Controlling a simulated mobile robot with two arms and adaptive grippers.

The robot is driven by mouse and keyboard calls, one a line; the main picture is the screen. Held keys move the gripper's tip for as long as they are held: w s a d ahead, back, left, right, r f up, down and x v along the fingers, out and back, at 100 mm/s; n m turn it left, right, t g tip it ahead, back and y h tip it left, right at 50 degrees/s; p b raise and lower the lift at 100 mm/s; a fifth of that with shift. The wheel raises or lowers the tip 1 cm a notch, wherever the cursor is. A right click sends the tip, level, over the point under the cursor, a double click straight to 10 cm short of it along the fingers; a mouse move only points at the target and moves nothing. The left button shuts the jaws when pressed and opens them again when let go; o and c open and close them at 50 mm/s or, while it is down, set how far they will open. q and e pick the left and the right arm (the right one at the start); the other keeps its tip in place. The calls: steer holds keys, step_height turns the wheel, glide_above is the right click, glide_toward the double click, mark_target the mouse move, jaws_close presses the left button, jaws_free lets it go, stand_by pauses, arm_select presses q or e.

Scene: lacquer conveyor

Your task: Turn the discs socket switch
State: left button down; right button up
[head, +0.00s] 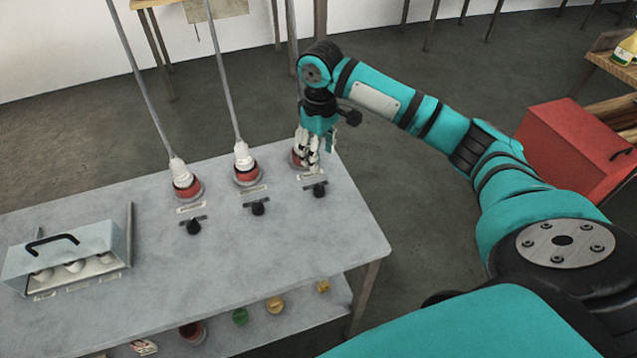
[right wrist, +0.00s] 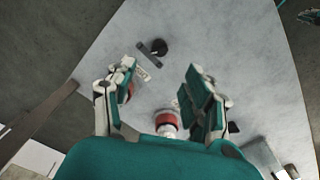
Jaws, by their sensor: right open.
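Three black rotary switches stand in a row on the grey table: left (head: 193,227), middle (head: 258,208) and right (head: 319,190). Behind each is a red socket: left (head: 187,188), middle (head: 247,174) and right (head: 296,159). My left gripper is out of view.
A pale box with a black handle (head: 52,242) sits at the table's left end. A red cabinet (head: 575,150) stands at right.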

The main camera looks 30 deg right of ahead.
glide_above(319, 186)
step_height(319, 186, down, 4)
steer(key=shift+s+f, duration=0.1)
step_height(319, 186, down, 7)
steer(key=shift+p, duration=0.45)
steer(key=shift+f, duration=0.45)
steer(key=shift+c, duration=0.2)
jaws_close()
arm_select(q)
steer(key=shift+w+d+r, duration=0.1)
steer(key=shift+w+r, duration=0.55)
